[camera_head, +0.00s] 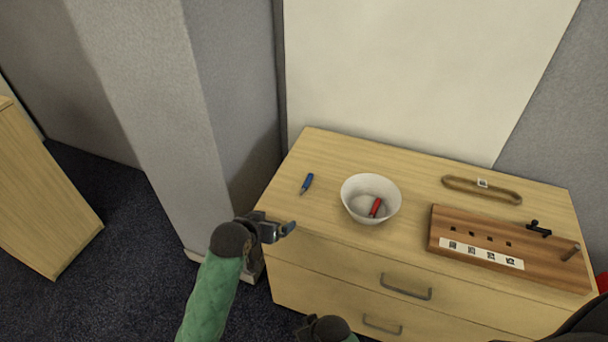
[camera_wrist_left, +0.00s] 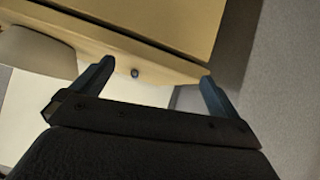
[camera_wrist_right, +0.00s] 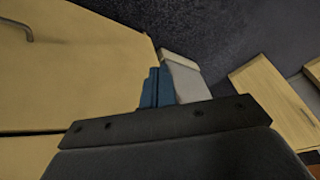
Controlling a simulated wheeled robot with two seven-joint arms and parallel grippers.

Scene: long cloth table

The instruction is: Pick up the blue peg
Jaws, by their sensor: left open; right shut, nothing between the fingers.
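The blue peg (camera_head: 307,183) lies on the left part of the wooden dresser top, left of a white bowl. In the left wrist view a small dark round end (camera_wrist_left: 135,73), likely the peg, shows between the fingers, some way beyond them. My left gripper (camera_head: 288,228) is open and empty at the dresser's front left edge, nearer to me than the peg and apart from it. It also shows in the left wrist view (camera_wrist_left: 155,80). My right gripper (camera_wrist_right: 157,88) is shut and empty in front of the drawers, low at the bottom of the head view.
The white bowl (camera_head: 356,187) holds a red peg (camera_head: 375,207). A wooden board (camera_head: 480,222) with holes and a label strip is at the right, a tan loop (camera_head: 462,187) behind it and a small black object (camera_head: 538,229) on it. A grey pillar (camera_head: 165,110) stands left of the dresser.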

